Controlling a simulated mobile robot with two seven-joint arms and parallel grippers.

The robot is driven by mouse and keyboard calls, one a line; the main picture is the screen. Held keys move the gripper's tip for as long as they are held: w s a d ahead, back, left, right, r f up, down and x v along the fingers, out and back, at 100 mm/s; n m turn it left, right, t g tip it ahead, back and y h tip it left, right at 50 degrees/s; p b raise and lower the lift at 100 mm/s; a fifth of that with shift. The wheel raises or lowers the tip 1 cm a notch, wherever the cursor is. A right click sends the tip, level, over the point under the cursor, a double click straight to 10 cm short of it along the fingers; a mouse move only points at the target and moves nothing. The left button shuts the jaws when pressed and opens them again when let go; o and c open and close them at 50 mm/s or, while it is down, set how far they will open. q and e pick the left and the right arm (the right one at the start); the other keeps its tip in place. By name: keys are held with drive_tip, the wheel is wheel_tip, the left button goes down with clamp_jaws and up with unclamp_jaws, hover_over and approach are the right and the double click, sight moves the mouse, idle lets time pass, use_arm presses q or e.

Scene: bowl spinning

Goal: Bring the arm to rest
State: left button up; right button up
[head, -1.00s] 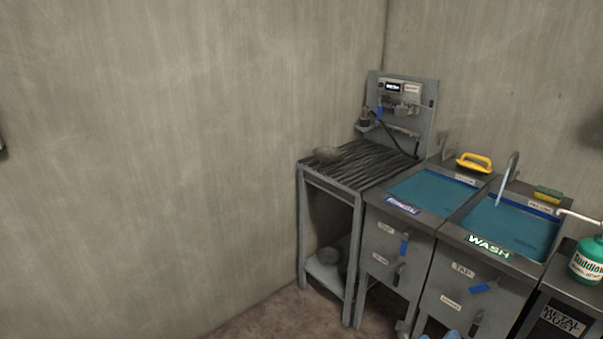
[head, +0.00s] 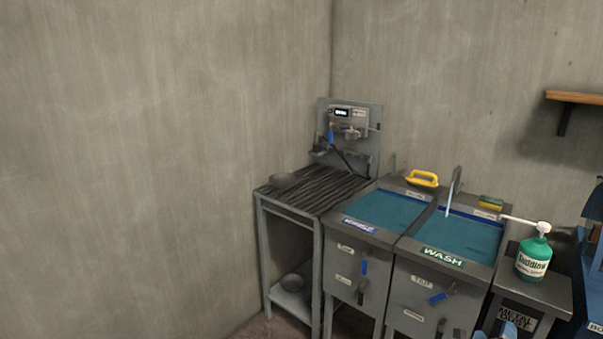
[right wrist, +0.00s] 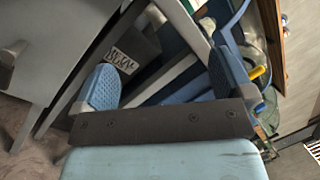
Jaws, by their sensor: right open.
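My right gripper (head: 497,332) shows only a little at the bottom edge of the head view, in front of the wash sink's right side. In the right wrist view the right gripper (right wrist: 160,62) has its two blue fingers wide apart, with nothing held between them. Beyond the fingers are a dark metal stand with a label (right wrist: 122,60) and blue parts, apart from the fingers as far as I can tell. My left gripper is in neither view.
The left wall is bare.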

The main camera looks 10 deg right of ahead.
drive_tip(key=s+a+f+m+g+y, duration=0.2)
drive_tip(key=s+a+f+m+y, duration=0.45)
drive_tip(key=f+m, duration=0.2)
drive_tip(key=s+a+f+m+g+y, duration=0.2)
drive_tip(key=s+a+m+y, duration=0.7)
drive_tip(key=s+a+m, duration=0.55)
drive_tip(key=s+a+r+m+t+y, duration=0.1)
drive_tip(key=s+a+r+m+y, duration=0.1)
drive_tip(key=a+m, duration=0.6)
drive_tip(key=s+a+r+m+y, duration=0.1)
drive_tip(key=a+r+m+y, duration=0.2)
drive_tip(key=a, duration=0.8)
use_arm(q)
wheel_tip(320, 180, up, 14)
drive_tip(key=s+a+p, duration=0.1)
drive_tip(key=p, duration=1.6)
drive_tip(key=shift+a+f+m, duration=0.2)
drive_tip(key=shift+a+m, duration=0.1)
use_arm(e)
wheel_tip(320, 180, up, 14)
drive_tip(key=h, duration=0.1)
drive_tip(key=shift+s+d+m+t, duration=0.4)
drive_tip(key=shift+s, duration=0.05)
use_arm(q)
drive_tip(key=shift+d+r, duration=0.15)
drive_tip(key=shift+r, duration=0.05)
use_arm(e)
drive_tip(key=shift+h, duration=0.25)
